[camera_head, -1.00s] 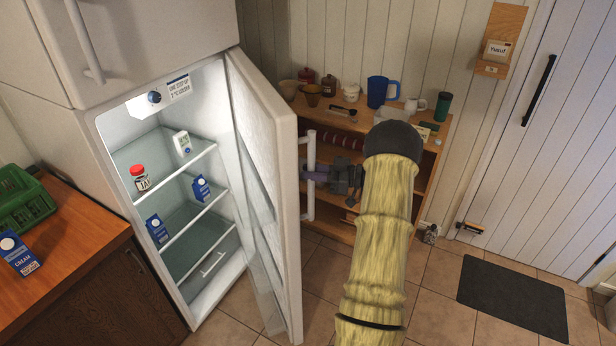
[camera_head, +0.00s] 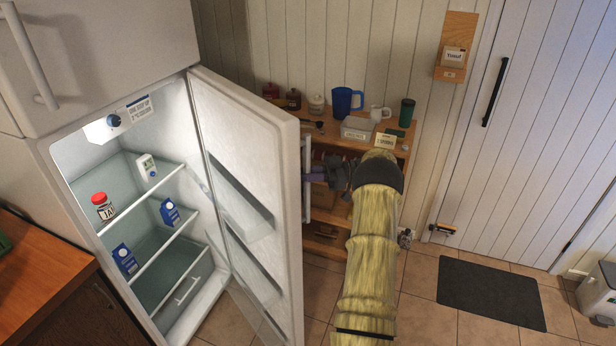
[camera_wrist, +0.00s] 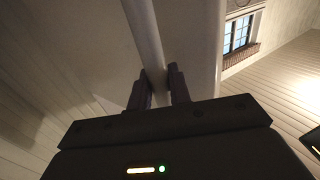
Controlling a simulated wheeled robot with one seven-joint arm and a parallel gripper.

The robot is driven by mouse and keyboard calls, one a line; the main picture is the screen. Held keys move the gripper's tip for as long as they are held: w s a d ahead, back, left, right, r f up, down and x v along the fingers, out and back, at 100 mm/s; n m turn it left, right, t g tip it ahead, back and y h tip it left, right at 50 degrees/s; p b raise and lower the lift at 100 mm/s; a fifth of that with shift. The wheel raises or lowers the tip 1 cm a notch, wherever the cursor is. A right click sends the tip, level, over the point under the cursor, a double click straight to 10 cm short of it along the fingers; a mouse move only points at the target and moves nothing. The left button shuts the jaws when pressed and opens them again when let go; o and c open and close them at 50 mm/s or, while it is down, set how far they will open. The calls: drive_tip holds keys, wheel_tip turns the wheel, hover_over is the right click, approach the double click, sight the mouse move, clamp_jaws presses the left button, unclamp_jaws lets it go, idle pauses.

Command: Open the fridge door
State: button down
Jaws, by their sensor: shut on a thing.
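The fridge door (camera_head: 250,190) stands wide open, swung out to the right, with its shelved inner face partly in view. The lit fridge compartment (camera_head: 150,215) shows behind it. The white vertical door handle (camera_head: 306,180) is on the door's outer side, partly seen edge-on. My gripper (camera_head: 318,172) is at the handle, partly hidden by my arm and dim against the shelf unit. In the wrist view the two dark fingers (camera_wrist: 159,88) close on either side of the white handle (camera_wrist: 145,40), beside the door's outer face.
A red-lidded jar (camera_head: 103,207) and several cartons stand on the fridge shelves. A wooden shelf unit (camera_head: 325,222) with a blue jug (camera_head: 346,102) on top is behind the door and my gripper. A dark mat (camera_head: 490,293) lies on the tiled floor at right.

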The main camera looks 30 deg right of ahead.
drive_tip(key=shift+w+a+r, duration=0.1)
drive_tip(key=shift+w+r, duration=0.05)
drive_tip(key=shift+r, duration=0.1)
drive_tip(key=c, duration=1.3)
unclamp_jaws()
drive_tip(key=shift+w+f, duration=0.1)
drive_tip(key=shift+c, duration=0.2)
drive_tip(key=shift+f, duration=0.1)
drive_tip(key=b+v, duration=0.2)
drive_tip(key=v, duration=1)
drive_tip(key=shift+c, duration=0.2)
